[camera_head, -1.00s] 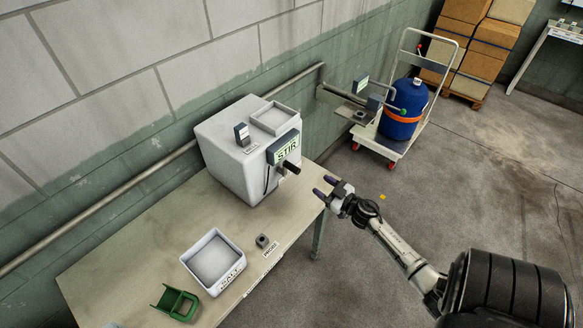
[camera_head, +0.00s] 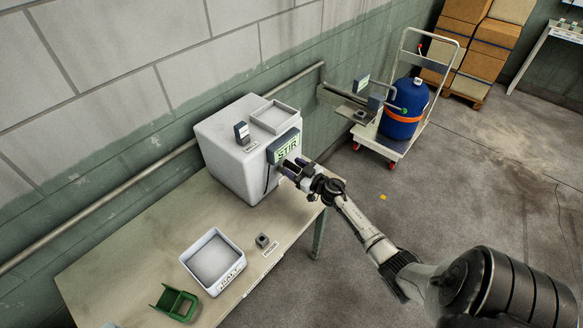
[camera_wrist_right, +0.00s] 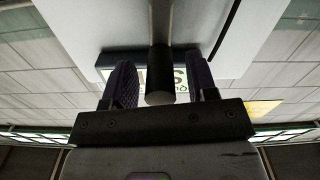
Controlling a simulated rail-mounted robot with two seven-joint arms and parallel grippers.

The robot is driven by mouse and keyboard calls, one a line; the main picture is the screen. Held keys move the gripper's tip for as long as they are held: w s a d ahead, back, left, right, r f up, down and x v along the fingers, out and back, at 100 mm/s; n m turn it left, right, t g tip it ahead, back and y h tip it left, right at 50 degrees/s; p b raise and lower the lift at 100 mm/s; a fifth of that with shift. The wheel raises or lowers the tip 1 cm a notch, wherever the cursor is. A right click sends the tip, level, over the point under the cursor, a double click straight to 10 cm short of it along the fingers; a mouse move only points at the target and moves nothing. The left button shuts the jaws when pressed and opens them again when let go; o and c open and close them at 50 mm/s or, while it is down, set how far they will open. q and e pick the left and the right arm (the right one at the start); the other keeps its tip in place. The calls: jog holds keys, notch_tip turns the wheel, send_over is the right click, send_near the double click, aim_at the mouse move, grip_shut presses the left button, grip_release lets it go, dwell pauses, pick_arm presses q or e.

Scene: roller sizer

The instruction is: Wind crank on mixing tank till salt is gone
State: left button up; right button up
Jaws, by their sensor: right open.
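The mixing tank (camera_head: 222,160) is a white box on the table by the wall. A dark panel (camera_head: 284,146) reading STIR in green is on its front. The crank's dark handle (camera_wrist_right: 160,92) points at the camera in the right wrist view, between the two fingers of my right gripper (camera_wrist_right: 161,88). The fingers are open, with gaps on both sides of the handle. In the head view my right gripper (camera_head: 290,172) is at the tank's front and hides most of the crank. The salt inside the tank is not visible. My left gripper is out of view.
A white labelled tray (camera_head: 232,277), a small dark block (camera_head: 262,240) and a green scoop-like holder (camera_head: 174,301) are on the table (camera_head: 130,250). A trolley (camera_head: 380,142) with a blue drum (camera_head: 404,110) stands beyond. Open floor lies to the right.

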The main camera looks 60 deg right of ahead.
jog(key=shift+w+d, duration=0.1)
jog(key=shift+w, duration=0.65)
jog(key=shift+c, duration=0.2)
jog(key=c, duration=0.9)
